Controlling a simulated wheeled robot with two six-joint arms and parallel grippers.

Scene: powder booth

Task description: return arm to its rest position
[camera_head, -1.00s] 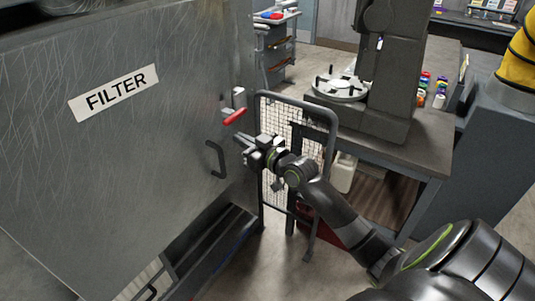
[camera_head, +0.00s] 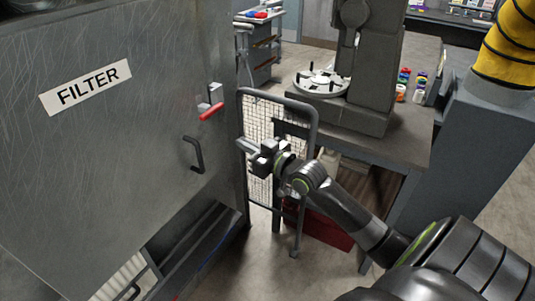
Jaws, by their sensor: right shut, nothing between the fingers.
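My right arm comes in from the lower right. Its gripper (camera_head: 247,147) is shut and empty, in front of the wire mesh guard (camera_head: 257,118). It stands apart from the grey cabinet door with the FILTER label (camera_head: 86,87), to the right of the door's black handle (camera_head: 195,155) and of the red-handled latch (camera_head: 211,111). My left gripper is not in view.
A workbench (camera_head: 400,150) with a dark column machine and a round plate (camera_head: 321,83) stands behind my arm. A red box (camera_head: 322,226) sits on the floor below. A yellow ribbed hose (camera_head: 508,45) is at the upper right. Floor is open at lower centre.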

